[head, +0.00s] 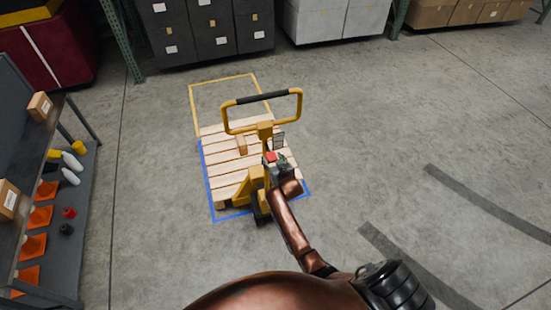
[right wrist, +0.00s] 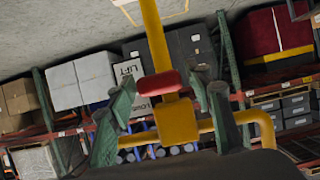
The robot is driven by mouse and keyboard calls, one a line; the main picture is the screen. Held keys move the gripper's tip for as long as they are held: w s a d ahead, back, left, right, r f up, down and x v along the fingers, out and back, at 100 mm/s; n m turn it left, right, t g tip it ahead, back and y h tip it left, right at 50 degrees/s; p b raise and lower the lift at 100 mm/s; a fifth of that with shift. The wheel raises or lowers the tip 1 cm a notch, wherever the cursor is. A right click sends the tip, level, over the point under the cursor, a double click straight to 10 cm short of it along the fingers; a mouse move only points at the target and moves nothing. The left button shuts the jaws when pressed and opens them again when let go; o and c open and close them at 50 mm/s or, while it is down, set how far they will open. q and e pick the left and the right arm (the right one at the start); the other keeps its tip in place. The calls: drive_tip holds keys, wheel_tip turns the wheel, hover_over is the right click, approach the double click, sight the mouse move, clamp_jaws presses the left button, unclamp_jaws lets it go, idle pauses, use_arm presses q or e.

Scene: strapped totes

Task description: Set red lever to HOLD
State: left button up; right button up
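The red lever (head: 270,157) is a small red block on the yellow pallet jack (head: 264,130), just below its loop handle. In the right wrist view the red lever (right wrist: 155,84) lies in front of the yellow shaft, between my fingers. My right gripper (head: 279,160) is at the lever in the head view. In the wrist view my right gripper (right wrist: 170,92) is open, with one dark green finger on each side of the lever. The HOLD mark is hidden. My left gripper is out of view.
The wooden pallet (head: 222,145) lies under the jack, inside a blue floor outline (head: 211,195). A yellow outline (head: 193,110) extends behind. A shelf (head: 75,235) with cones and boxes stands at left. Totes (head: 215,35) line the back.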

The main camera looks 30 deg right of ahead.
drive_tip(key=shift+o, duration=0.3)
drive_tip(key=v, duration=1.2)
drive_tip(key=shift+w, duration=0.1)
drive_tip(key=s+a+f+n+g+y+b, duration=0.1)
drive_tip(key=s+f+g, duration=0.1)
drive_tip(key=f, duration=0.8)
drive_tip(key=s+a+f+n+g, duration=0.1)
drive_tip(key=s+a+f, duration=0.15)
drive_tip(key=f, duration=0.75)
drive_tip(key=s+f+g+y+b, duration=0.1)
drive_tip(key=s+f+g, duration=0.1)
drive_tip(key=s+f, duration=0.65)
drive_tip(key=s+f+g, duration=0.1)
drive_tip(key=s+f, duration=0.4)
drive_tip(key=f, duration=0.7)
drive_tip(key=s+f+g, duration=0.2)
drive_tip(key=s+f, duration=0.4)
drive_tip(key=s, duration=0.6)
drive_tip(key=s+f+n+g+b, duration=0.1)
drive_tip(key=s+f+g, duration=0.1)
drive_tip(key=s+f, duration=0.5)
drive_tip(key=s+f+g+b, duration=0.1)
drive_tip(key=s+f, duration=0.6)
drive_tip(key=s, duration=1.2)
drive_tip(key=shift+n+g+y, duration=0.3)
drive_tip(key=shift+n+g, duration=0.1)
drive_tip(key=shift+g, duration=0.1)
drive_tip(key=shift+d+f, duration=0.1)
